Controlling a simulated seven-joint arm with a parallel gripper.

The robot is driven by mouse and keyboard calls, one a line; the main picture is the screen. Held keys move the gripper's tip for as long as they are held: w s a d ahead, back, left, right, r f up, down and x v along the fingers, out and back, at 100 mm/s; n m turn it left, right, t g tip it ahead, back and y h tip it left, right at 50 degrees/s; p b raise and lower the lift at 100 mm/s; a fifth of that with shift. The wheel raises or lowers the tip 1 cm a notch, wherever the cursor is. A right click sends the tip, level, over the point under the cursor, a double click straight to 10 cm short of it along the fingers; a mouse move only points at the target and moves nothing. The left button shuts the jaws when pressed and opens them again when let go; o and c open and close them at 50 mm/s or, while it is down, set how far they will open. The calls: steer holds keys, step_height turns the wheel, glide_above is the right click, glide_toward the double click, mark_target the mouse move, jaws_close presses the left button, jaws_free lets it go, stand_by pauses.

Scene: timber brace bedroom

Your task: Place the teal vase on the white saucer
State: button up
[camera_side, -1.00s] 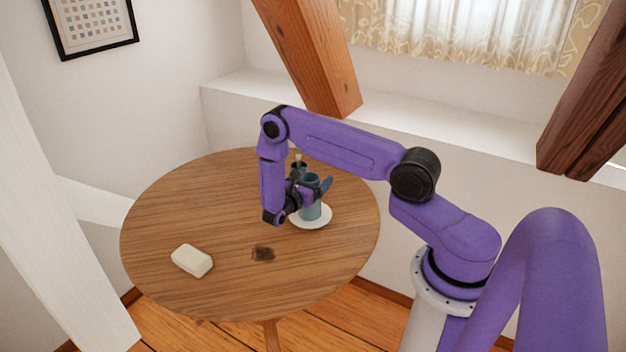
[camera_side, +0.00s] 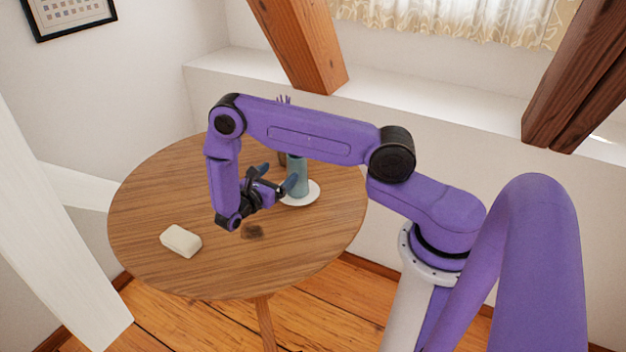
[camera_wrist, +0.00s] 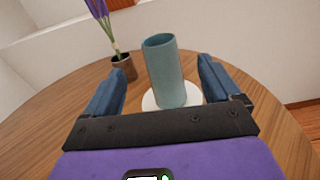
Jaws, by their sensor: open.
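The teal vase (camera_wrist: 168,75) stands upright on the white saucer (camera_wrist: 150,101) in the wrist view. In the side view the vase (camera_side: 299,177) and the saucer (camera_side: 308,197) are to the right of my gripper, with the vase's top partly behind my arm. My gripper (camera_side: 278,178) is open and empty, its fingers pointing toward the vase. In the wrist view its two blue fingers (camera_wrist: 163,88) are spread wide on either side, short of the vase, with a gap between.
A brown pot with purple flowers (camera_wrist: 123,67) stands left of the vase in the wrist view. On the round wooden table (camera_side: 170,205) lie a cream soap-like block (camera_side: 181,241) and a dark patch (camera_side: 252,232).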

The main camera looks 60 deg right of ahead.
steer(key=s+a+r+m+y, duration=0.4)
steer(key=s+a+r+y, duration=0.3)
steer(key=s+a+r, duration=0.3)
steer(key=s+a+r+y, duration=0.2)
steer(key=s+y, duration=0.1)
steer(key=s, duration=0.3)
steer(key=s+a+r+y, duration=0.3)
steer(key=s+y, duration=0.1)
steer(key=s, duration=0.2)
steer(key=s+a+r+m+y, duration=0.1)
steer(key=s+a+r+y, duration=0.1)
steer(key=s+y, duration=0.2)
steer(key=s, duration=0.2)
steer(key=shift+s+a+r+t, duration=0.2)
steer(key=shift+s+r+t, duration=0.05)
steer(key=shift+s+t, duration=0.05)
